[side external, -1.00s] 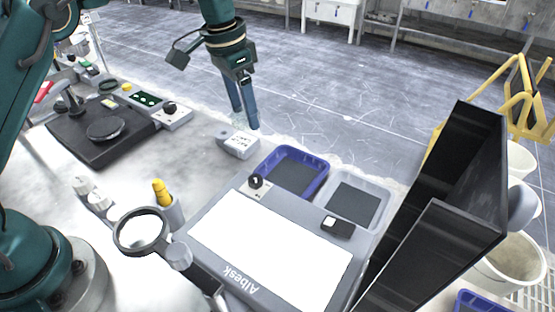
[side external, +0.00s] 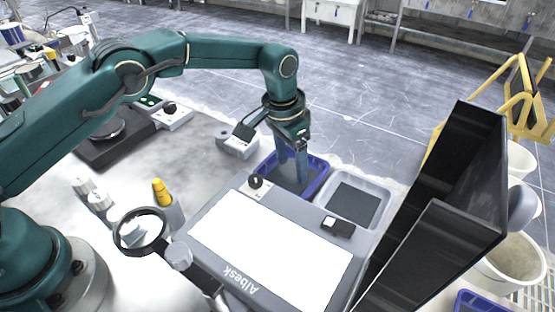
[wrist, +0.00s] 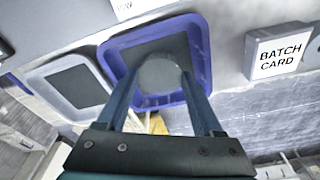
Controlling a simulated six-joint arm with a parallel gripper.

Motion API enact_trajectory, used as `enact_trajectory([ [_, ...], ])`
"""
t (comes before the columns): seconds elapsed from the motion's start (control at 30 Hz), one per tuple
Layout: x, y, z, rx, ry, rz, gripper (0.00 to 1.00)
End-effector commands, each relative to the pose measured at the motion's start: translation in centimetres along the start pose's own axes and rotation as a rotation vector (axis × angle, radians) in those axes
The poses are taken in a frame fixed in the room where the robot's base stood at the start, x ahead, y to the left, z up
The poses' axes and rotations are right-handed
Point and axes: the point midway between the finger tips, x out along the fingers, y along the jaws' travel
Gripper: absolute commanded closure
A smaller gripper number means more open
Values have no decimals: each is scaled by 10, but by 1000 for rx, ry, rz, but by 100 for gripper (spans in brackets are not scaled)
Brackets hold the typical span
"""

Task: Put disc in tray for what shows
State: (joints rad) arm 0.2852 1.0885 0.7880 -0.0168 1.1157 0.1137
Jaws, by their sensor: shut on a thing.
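My gripper (side external: 297,178) points down over the blue tray (side external: 322,164), with its fingertips within the tray's outline in the side view. In the wrist view my gripper (wrist: 160,78) is shut on a round grey disc (wrist: 160,72), held between the two fingertips. The disc covers part of the blue tray's dark floor; the tray's rim (wrist: 205,62) shows around it. I cannot tell whether the disc touches the floor. In the side view the disc cannot be made out. A pale grey tray (side external: 353,203) with a dark insert stands right of the blue one and looks empty.
A white lit panel (side external: 268,245) with a knob and a small black box lies in front of the trays. The batch card block (wrist: 279,52) is beside the blue tray. A magnifier (side external: 118,236), yellow-topped holder (side external: 163,192) and tall black screen (side external: 440,230) stand nearby.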

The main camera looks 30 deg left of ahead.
Motion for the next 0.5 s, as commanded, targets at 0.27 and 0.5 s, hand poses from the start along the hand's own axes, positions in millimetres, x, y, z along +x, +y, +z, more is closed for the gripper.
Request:
enact_trajectory([
  [0.27,1,0,0,0,1,0,100],
  [0.5,4,0,1,0,0,0,2],
])
